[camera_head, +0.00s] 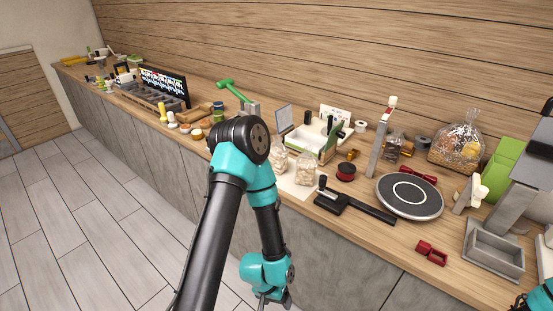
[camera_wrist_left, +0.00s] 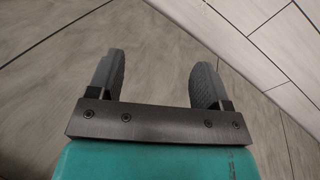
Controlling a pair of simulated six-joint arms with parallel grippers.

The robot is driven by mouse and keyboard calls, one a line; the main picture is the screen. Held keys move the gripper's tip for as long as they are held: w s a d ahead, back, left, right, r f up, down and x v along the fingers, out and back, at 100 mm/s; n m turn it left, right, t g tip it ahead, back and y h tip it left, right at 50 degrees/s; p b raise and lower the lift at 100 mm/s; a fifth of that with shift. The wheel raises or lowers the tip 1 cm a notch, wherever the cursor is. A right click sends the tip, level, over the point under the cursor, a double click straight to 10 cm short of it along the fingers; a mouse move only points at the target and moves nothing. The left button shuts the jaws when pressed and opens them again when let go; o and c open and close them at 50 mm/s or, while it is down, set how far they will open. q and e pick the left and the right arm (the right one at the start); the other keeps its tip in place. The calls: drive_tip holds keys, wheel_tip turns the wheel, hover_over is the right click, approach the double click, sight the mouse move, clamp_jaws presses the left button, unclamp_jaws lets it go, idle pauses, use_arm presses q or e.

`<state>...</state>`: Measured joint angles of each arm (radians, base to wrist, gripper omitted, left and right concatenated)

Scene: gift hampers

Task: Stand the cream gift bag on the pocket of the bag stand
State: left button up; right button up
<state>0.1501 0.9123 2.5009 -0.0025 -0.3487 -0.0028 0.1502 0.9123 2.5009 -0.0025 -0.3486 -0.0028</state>
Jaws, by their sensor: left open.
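I cannot pick out the cream gift bag with certainty. Two clear bags with pale contents, one of them (camera_head: 305,169) in plain view, stand behind my left arm.
A round grey turntable (camera_head: 409,196), a black tool (camera_head: 353,204) and a small red holder (camera_head: 431,253) lie on the wooden counter. A wrapped hamper (camera_head: 457,143) and a green piece (camera_head: 503,168) stand at the back right. The floor left of the counter is clear.

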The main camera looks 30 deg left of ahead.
use_arm(q)
drive_tip(key=o, duration=0.5)
drive_tip(key=w+a+r+m+t, duration=0.1)
drive_tip(key=w+a+r+t, duration=0.6)
drive_tip(key=w+a+r, duration=0.55)
drive_tip(key=w+a+r+t, duration=0.2)
drive_tip(key=a+r, duration=0.1)
drive_tip(key=r, duration=0.4)
drive_tip(key=w+a+r+m+t+y, duration=0.1)
drive_tip(key=w+a+r+t, duration=0.1)
drive_tip(key=r, duration=0.6)
drive_tip(key=w+a+r+m+t, duration=0.1)
drive_tip(key=w+a+r+t, duration=0.1)
drive_tip(key=w+a+r, duration=0.2)
drive_tip(key=shift+w+a+r+y, duration=0.15)
drive_tip(key=shift+a+r, duration=0.2)
drive_tip(key=shift+r, duration=0.4)
drive_tip(key=shift+s+a+r+y, duration=0.1)
drive_tip(key=shift+a+r, duration=0.3)
drive_tip(key=shift+r, duration=0.3)
drive_tip(key=shift+w+a+r+y, duration=0.15)
drive_tip(key=shift+a+r, duration=0.2)
drive_tip(key=shift+r, duration=0.4)
